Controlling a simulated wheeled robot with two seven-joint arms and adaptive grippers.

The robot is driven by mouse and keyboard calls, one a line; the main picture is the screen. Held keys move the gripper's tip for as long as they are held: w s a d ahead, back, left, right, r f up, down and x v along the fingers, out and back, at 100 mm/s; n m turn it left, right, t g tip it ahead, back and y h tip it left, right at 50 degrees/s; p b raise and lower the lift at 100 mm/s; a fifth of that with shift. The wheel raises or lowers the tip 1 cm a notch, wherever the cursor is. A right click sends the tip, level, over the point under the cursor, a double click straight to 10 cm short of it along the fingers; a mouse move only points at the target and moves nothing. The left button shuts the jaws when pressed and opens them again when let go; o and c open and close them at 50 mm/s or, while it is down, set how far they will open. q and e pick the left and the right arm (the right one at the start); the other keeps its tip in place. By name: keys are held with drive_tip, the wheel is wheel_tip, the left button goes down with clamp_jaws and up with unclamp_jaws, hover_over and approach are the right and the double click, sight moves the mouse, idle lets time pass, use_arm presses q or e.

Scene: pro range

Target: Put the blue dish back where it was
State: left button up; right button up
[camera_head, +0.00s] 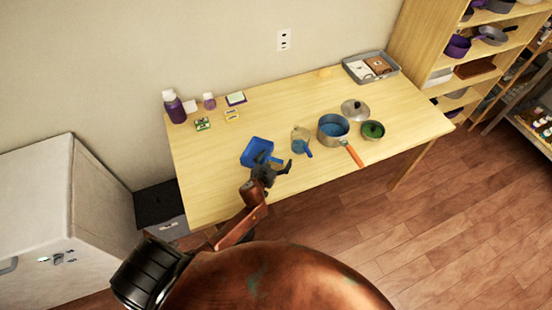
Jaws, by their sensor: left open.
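The blue dish (257,149) is square-looking and lies on the wooden table (220,195), left of the table's middle. My left gripper (275,162) is open, at the dish's near right side. Its dark fingers overlap the dish's near edge in the picture; I cannot tell whether they touch it. My right gripper is not in view.
A jar with a blue handled item (301,141), a pot (333,129) with an orange handle, a lid (354,109) and a green bowl (373,130) stand to the right. A purple bottle (174,107) and small boxes stand back left. A grey tray (371,68) is back right. The front left is clear.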

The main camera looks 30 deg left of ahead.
use_arm(q)
drive_tip(key=shift+s+r, duration=0.1)
drive_tip(key=shift+r, duration=0.15)
drive_tip(key=p+v, duration=0.1)
drive_tip(key=v, duration=0.9)
drive_tip(key=shift+s+p, duration=0.2)
drive_tip(key=shift+p, duration=0.15)
drive_tip(key=shift+s+r, duration=0.3)
drive_tip(key=shift+s, duration=0.35)
